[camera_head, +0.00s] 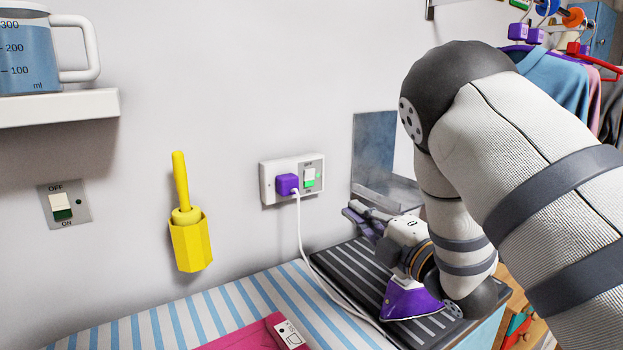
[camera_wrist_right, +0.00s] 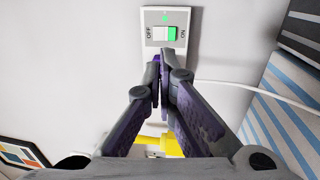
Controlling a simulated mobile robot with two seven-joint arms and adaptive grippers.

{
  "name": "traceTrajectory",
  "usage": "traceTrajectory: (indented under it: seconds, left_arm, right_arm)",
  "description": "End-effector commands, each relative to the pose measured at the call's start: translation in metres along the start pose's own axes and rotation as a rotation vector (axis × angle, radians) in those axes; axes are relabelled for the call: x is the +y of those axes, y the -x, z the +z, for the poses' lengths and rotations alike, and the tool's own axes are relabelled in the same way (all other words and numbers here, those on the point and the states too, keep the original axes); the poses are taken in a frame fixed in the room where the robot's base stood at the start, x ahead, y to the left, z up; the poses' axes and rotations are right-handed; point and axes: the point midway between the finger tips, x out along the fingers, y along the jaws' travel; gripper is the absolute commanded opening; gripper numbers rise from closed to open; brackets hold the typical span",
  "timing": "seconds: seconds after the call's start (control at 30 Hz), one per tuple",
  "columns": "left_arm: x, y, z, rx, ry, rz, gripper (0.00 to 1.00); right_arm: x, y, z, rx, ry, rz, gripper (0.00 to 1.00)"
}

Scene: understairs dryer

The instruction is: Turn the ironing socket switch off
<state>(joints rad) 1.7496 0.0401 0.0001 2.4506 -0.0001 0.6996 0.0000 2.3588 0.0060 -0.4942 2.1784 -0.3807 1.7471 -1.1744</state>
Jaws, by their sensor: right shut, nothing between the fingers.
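The white wall socket (camera_head: 266,187) holds a purple plug (camera_head: 287,184) on its left and a rocker switch (camera_head: 309,178) on its right. The switch is marked OFF above and ON below, with white at the top and bright green at the bottom. In the right wrist view the switch (camera_wrist_right: 165,35) lies just beyond my fingertips, with a green light beside it. My right gripper (camera_head: 366,219) is shut and empty, right of and below the socket in the head view; its purple-grey fingers (camera_wrist_right: 160,58) hide the plug in the wrist view. Contact is not visible. My left gripper is not in view.
A purple iron (camera_head: 412,302) rests on a dark ribbed mat (camera_head: 340,275) below my right arm. A white cord (camera_head: 300,235) hangs from the plug. Left are a yellow wall holder (camera_head: 190,245) and another OFF/ON switch (camera_head: 62,205). The wall between is clear.

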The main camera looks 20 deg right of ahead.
Motion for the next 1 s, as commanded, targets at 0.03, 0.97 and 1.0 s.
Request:
traceTrajectory:
  seconds: [0.03, 0.97, 1.0]
  left_arm:
    - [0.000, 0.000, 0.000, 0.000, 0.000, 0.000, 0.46]
    - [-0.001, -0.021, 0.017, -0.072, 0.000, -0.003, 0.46]
    - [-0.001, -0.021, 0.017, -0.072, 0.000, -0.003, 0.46]
  right_arm:
    - [0.000, 0.000, 0.000, 0.000, 0.000, 0.000, 0.00]
    - [-0.002, -0.138, 0.000, 0.000, -0.002, -0.002, 0.00]
    - [-0.001, -0.140, 0.000, 0.000, -0.001, -0.002, 0.00]
